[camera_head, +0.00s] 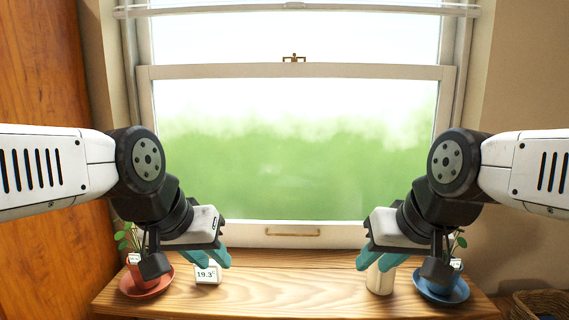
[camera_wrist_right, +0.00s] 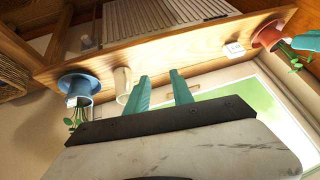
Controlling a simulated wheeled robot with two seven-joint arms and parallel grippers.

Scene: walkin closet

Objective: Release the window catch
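The window catch (camera_head: 293,58) is a small brass-coloured fitting at the middle of the rail where the two sashes meet. The lower sash (camera_head: 400,72) is down, with a brass pull handle (camera_head: 292,232) on its bottom rail. My left gripper (camera_head: 212,262) is open and empty, low at the left in front of the sill, far below the catch. My right gripper (camera_head: 377,264) is open and empty, low at the right; its two teal fingers stand apart in the right wrist view (camera_wrist_right: 163,90). The catch is out of the right wrist view.
The wooden sill (camera_head: 290,285) holds a plant in a red pot with saucer (camera_head: 148,284), a white display reading 19.3 (camera_head: 208,274), a cream cup (camera_head: 380,281) and a plant on a blue saucer (camera_head: 441,289). A blind (camera_head: 300,8) hangs above. The sill's middle is clear.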

